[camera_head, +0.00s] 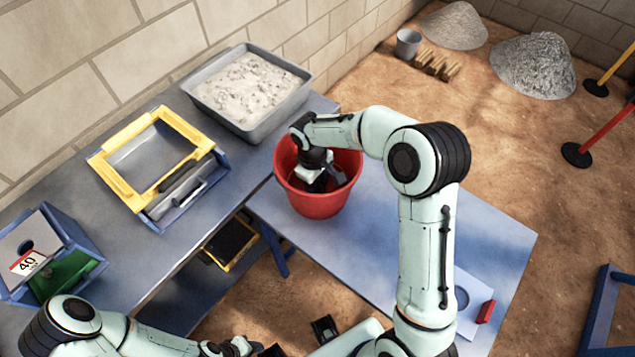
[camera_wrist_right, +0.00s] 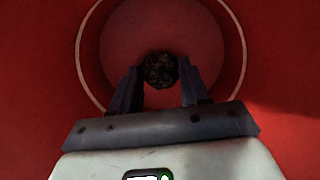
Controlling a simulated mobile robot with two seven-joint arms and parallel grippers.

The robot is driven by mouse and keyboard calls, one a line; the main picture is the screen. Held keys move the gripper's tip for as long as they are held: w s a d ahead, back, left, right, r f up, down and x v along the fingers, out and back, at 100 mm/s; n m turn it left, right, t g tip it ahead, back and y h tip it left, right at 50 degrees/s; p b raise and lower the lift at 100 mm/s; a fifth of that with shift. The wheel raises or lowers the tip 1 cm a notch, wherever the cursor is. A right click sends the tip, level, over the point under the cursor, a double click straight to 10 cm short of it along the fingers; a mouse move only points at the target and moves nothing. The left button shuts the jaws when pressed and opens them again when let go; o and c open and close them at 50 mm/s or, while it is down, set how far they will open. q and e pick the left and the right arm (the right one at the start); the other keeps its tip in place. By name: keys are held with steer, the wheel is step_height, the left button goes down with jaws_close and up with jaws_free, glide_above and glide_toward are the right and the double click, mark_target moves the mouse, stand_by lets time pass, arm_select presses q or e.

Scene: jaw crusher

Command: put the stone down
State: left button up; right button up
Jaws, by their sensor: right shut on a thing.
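A dark, rough stone (camera_wrist_right: 160,71) shows in the right wrist view between the fingertips of my right gripper (camera_wrist_right: 158,75). The right gripper is shut on it. In the head view my right gripper (camera_head: 322,178) reaches down into the red bucket (camera_head: 315,203), and the stone is hidden there. The bucket's round floor (camera_wrist_right: 160,30) lies behind the stone in the wrist view; I cannot tell whether the stone touches it. My left gripper (camera_head: 298,341) is at the bottom edge of the head view, partly cut off, and its opening is unclear.
The bucket stands on a low blue table (camera_head: 400,230). Beside it, a longer bench (camera_head: 165,255) holds a grey tray of pale gravel (camera_head: 248,92), a yellow-framed machine (camera_head: 150,165) and a blue box marked 40 (camera_head: 48,255).

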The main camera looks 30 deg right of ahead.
steer(key=shift+f, duration=0.1)
steer(key=o, duration=1.2)
arm_select(q)
steer(key=shift+f, duration=0.1)
arm_select(e)
steer(key=shift+r, duration=0.3)
arm_select(q)
steer(key=shift+w+r+p, duration=0.5)
steer(key=shift+r+p, duration=0.15)
steer(key=shift+r, duration=0.25)
arm_select(e)
steer(key=r, duration=0.7)
steer(key=w+r, duration=0.1)
steer(key=r, duration=0.3)
steer(key=shift+a+r, duration=0.35)
steer(key=shift+a, duration=0.05)
